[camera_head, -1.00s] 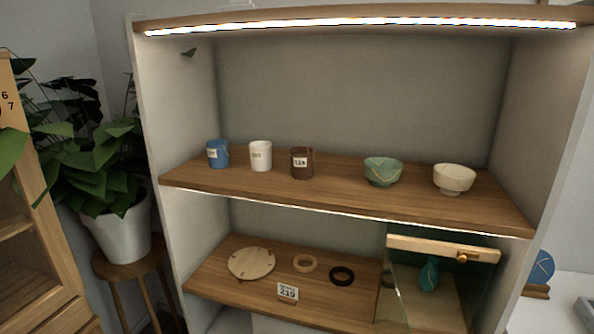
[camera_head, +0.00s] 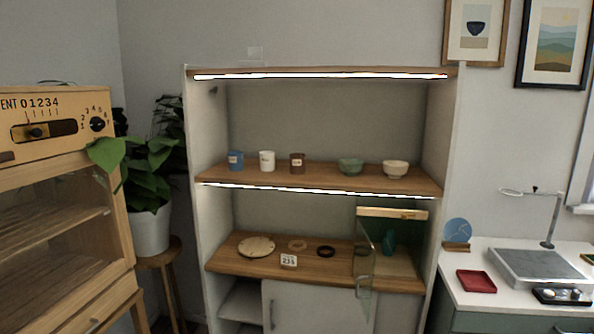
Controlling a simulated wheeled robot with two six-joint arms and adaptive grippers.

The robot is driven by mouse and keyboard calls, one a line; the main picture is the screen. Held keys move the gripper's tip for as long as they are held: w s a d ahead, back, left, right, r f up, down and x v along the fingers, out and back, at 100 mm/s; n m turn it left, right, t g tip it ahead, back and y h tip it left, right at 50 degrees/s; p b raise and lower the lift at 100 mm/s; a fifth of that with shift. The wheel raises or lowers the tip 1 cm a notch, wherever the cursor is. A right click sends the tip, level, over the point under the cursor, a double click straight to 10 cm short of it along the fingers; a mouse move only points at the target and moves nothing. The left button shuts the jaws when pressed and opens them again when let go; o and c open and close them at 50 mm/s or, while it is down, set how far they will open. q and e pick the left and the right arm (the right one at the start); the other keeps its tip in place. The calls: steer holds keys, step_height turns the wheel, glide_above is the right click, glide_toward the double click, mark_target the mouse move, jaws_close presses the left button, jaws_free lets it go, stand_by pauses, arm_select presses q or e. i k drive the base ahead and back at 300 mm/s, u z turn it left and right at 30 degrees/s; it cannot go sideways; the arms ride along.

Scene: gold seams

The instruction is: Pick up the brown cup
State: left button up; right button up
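The brown cup (camera_head: 297,163) stands upright on the upper wooden shelf (camera_head: 320,178) of the lit cabinet, with a small white label on its front. A white cup (camera_head: 267,161) stands to its left, and a blue cup (camera_head: 235,160) stands farther left. A green bowl (camera_head: 350,166) and a cream bowl (camera_head: 395,169) stand to its right. Neither of my grippers shows in the head view.
The lower shelf (camera_head: 310,265) holds a round wooden board (camera_head: 257,247), two rings, a number card and a teal vase behind glass. A wooden cabinet (camera_head: 60,215) and potted plant (camera_head: 150,200) stand left. A white-topped counter (camera_head: 515,285) stands right.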

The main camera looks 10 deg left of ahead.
mark_target(297, 161)
steer(key=z, duration=0.7)
steer(key=i, duration=1.45)
steer(key=u, duration=0.35)
